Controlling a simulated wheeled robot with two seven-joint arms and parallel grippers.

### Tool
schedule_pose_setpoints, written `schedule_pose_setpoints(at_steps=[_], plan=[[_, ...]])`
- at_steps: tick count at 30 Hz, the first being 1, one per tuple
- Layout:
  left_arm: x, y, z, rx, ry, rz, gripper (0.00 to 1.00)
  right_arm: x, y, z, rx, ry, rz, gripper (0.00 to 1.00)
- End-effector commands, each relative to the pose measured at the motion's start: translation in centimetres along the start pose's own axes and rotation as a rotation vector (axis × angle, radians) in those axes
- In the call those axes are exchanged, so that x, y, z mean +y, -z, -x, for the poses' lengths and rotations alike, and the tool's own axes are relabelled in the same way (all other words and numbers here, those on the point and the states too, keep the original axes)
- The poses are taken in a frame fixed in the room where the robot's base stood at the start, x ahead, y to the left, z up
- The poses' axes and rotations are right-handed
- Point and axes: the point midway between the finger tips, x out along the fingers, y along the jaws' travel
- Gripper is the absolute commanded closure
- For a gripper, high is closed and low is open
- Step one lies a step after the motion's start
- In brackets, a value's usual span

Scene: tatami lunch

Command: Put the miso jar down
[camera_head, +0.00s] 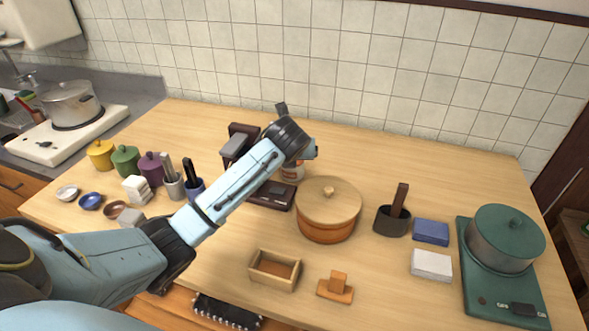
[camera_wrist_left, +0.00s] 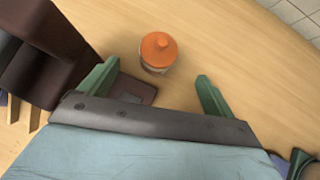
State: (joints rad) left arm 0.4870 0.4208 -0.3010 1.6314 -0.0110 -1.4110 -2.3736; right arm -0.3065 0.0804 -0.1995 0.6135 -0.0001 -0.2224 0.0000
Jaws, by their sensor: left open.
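The miso jar (camera_wrist_left: 158,52), with an orange lid, stands upright on the wooden table in the left wrist view. In the head view the jar (camera_head: 292,173) is mostly hidden behind my left arm and gripper, beside a dark brown machine. My left gripper (camera_wrist_left: 157,84) is open, its two green fingers spread apart. The jar lies ahead of the gap between the fingertips, and nothing is between the fingers. In the head view my left gripper (camera_head: 309,150) is small and partly hidden by its own wrist. My right gripper is not in view.
The dark brown machine (camera_head: 277,197) stands left of the jar; an orange lidded pot (camera_head: 327,222) stands in front and right. Cups, canisters and small bowls fill the table's left. A green pot (camera_head: 505,240) on a burner is far right. The back centre-right of the table is clear.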

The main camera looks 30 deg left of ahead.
Motion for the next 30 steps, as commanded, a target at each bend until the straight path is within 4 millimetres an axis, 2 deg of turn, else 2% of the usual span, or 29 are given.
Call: schedule_pose_setpoints(at_steps=[2,5,12,15,23,30], plan=[[0.0,0.2,-1.6,0.003,-0.001,0.002,0.11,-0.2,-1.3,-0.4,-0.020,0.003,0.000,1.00],[0.0,0.1,-2.8,0.000,0.000,0.003,0.11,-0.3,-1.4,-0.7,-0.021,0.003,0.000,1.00],[0.0,0.0,-4.1,0.000,0.000,0.002,0.11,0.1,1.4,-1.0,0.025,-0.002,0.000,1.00],[0.0,0.0,-5.2,0.001,0.001,0.004,0.11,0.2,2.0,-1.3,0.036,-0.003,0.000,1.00],[0.1,-0.1,-8.4,0.001,0.000,0.002,0.11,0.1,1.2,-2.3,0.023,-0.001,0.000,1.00],[0.1,-0.2,-9.0,-0.001,0.002,0.002,0.11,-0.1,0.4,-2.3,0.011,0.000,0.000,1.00]])
